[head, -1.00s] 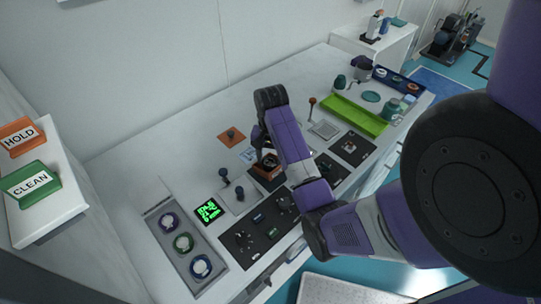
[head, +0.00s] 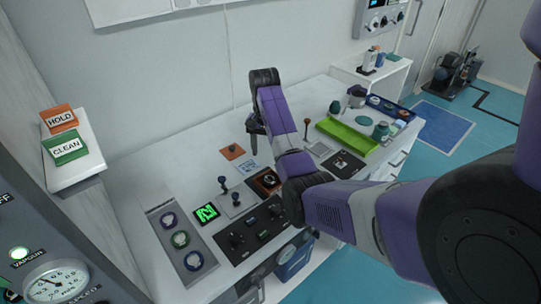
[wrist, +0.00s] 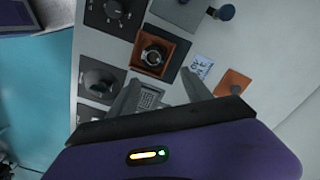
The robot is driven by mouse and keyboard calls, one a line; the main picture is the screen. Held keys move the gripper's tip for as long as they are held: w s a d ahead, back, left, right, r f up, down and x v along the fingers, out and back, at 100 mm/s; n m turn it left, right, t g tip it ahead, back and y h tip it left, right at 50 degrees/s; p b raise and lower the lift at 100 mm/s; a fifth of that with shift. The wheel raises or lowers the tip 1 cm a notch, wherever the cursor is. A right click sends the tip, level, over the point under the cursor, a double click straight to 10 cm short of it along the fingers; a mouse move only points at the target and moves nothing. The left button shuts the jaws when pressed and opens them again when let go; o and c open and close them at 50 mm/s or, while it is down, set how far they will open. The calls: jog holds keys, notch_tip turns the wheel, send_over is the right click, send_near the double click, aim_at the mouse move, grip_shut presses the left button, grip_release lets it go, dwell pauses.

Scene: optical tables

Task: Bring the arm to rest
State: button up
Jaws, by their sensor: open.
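My purple arm (head: 275,115) reaches across the white bench from the right in the head view, bent at its dark wrist. My gripper (head: 256,127) points down above the bench, near the back. In the wrist view my gripper (wrist: 160,90) has its two grey fingers spread apart with nothing held between them. Below it is an orange-brown square tray (wrist: 177,60) with a round dark-and-silver part (wrist: 154,55) in it. The tray also shows in the head view (head: 257,190), partly beside my arm.
Dark knob panels (head: 235,240), a grey tray with several ringed pieces (head: 160,230), joysticks (head: 222,183) and a green tray (head: 345,138) crowd the bench. HOLD (head: 60,117) and CLEAN (head: 65,148) signs stand on a left shelf. The wall behind is close.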

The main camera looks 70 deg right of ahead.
jog(key=shift+r, duration=0.35)
dwell(0.4)
